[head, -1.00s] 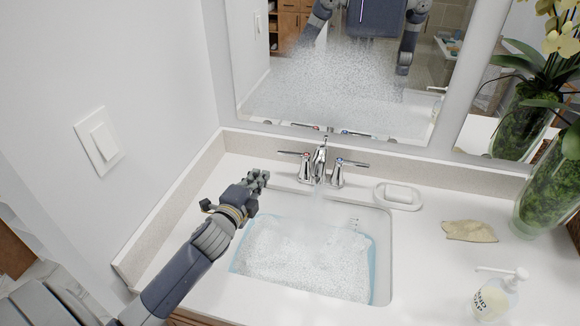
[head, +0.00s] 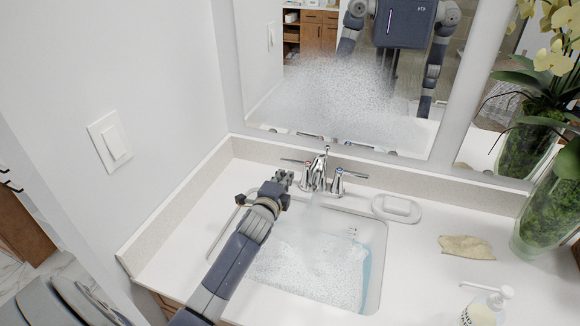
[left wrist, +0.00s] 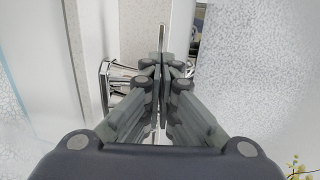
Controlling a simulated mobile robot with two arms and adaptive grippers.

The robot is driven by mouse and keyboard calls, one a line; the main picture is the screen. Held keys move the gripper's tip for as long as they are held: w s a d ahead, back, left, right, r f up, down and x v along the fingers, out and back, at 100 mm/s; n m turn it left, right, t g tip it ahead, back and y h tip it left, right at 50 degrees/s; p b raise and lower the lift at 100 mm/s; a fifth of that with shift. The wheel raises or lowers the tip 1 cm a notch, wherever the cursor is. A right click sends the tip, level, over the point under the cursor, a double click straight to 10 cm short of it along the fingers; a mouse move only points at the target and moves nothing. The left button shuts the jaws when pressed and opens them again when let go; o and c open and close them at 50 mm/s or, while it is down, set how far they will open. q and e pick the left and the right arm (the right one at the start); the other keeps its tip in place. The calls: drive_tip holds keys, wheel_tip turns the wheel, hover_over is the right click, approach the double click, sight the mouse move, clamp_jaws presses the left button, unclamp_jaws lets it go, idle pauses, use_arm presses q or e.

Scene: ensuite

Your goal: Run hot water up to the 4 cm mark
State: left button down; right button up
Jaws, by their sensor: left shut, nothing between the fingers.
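The chrome tap (head: 319,172) stands behind the sink (head: 380,262), with a lever on each side. The left lever (head: 291,160) is the red-marked one. A faint stream shows below the spout. A pale blue tub (head: 365,275) in the sink holds water with white speckled foam; its level against any mark is too small to read. My left gripper (head: 284,178) is shut and empty, just in front of the left lever; I cannot tell whether it touches. In the left wrist view its closed fingertips (left wrist: 166,62) overlap a chrome lever. My right gripper is not directly in view.
A glass vase (head: 545,210) stands at the far right. The mirror (head: 340,85) behind the tap is partly fogged.

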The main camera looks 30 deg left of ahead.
sight(292, 163)
use_arm(q)
drive_tip(key=x, duration=0.4)
drive_tip(key=shift+w+a+p, duration=0.1)
drive_tip(key=shift+w+p, duration=0.05)
drive_tip(key=shift+p, duration=0.2)
drive_tip(key=shift+x, duration=0.85)
drive_tip(key=shift+a, duration=0.1)
use_arm(e)
drive_tip(key=shift+a+r, duration=0.5)
drive_tip(key=shift+a, duration=0.15)
drive_tip(key=shift+d, duration=0.2)
